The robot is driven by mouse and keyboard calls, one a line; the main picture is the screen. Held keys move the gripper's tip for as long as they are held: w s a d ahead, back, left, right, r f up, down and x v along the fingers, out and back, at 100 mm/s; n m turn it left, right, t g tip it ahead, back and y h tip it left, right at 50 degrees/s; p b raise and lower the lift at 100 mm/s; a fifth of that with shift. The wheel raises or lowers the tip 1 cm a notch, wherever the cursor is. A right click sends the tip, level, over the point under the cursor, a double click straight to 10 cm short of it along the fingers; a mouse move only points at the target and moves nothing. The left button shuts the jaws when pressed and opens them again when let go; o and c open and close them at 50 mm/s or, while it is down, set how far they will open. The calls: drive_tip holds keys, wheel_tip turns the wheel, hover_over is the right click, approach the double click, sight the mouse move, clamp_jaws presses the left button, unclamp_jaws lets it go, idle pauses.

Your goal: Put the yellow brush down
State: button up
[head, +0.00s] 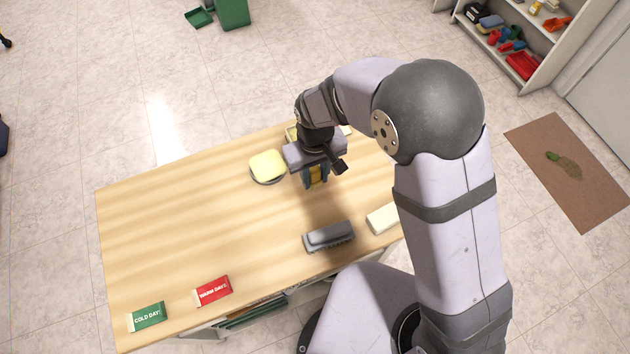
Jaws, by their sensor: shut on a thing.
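My gripper (314,180) hangs over the far right part of the table, pointing down. It is shut on a yellow thing, seemingly the yellow brush (315,173), of which only a small part shows between the fingers. The arm's wrist hides the rest of it. I cannot tell whether the brush touches the table. To the left of the gripper, a pale yellow pad (267,164) sits on a dark round base on the table.
The wooden table (180,220) is bare across its left middle. A grey brush (328,236) and a cream block (383,218) lie nearer me. A red card (213,291) and a green card (147,317) lie at the near left. A yellowish container (291,134) is partly hidden behind my wrist.

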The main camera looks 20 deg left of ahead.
sight(315, 181)
drive_tip(key=shift+f+p, duration=0.3)
drive_tip(key=shift+f, duration=1.5)
drive_tip(key=shift+f, duration=0.2)
drive_tip(key=o, duration=1.1)
drive_tip(key=shift+c, duration=0.2)
drive_tip(key=shift+r, duration=0.1)
wheel_tip(315, 181, up, 12)
drive_tip(key=shift+r+b, duration=0.15)
drive_tip(key=shift+b, duration=1.1)
